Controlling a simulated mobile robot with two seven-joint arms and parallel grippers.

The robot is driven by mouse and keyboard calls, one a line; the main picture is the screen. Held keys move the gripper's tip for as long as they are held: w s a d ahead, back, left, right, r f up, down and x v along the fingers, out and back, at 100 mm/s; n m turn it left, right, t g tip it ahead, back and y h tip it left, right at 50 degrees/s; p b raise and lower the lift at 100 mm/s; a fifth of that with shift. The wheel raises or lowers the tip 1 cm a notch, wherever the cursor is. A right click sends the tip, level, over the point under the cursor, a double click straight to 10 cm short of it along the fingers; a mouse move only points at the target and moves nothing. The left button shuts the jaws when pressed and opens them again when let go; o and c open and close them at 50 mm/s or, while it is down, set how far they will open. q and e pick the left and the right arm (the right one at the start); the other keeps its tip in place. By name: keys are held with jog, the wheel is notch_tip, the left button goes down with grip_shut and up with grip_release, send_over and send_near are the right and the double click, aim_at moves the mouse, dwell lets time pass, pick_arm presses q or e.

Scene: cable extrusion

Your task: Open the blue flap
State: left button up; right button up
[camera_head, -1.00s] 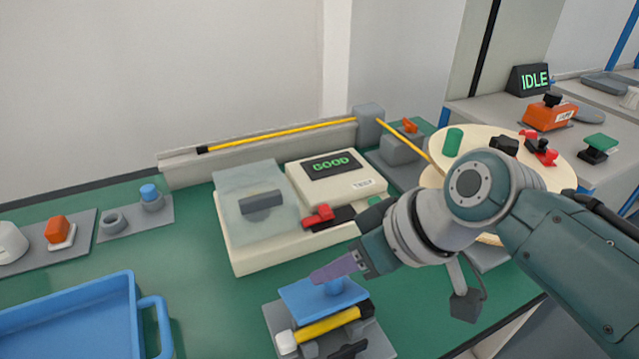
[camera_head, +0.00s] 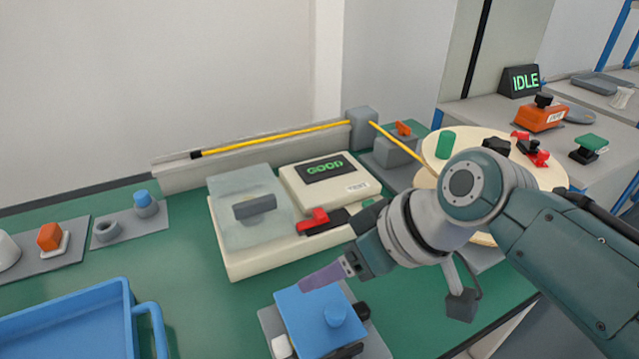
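The blue flap (camera_head: 310,325) with its round blue knob (camera_head: 335,313) is at the bottom centre, over a small grey fixture (camera_head: 374,343). It covers most of that fixture and its broad face shows. My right gripper (camera_head: 325,277) is at the far edge of the flap, behind the knob. Its purple finger overlaps that edge in the view; I cannot tell if they touch. The fingers line up from here, so their opening is hidden. My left gripper is out of view.
A cream test box (camera_head: 235,265) with a clear lid and a "GOOD" screen stands behind the fixture. A blue tray (camera_head: 75,330) is at the left front. A cream spool (camera_head: 548,172) is behind my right arm. Green table between tray and fixture is clear.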

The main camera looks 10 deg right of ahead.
jog(key=p+v, duration=0.3)
jog(key=v, duration=0.6)
jog(key=shift+d+r, duration=0.2)
jog(key=shift+r, duration=0.05)
jog(key=shift+s, duration=0.15)
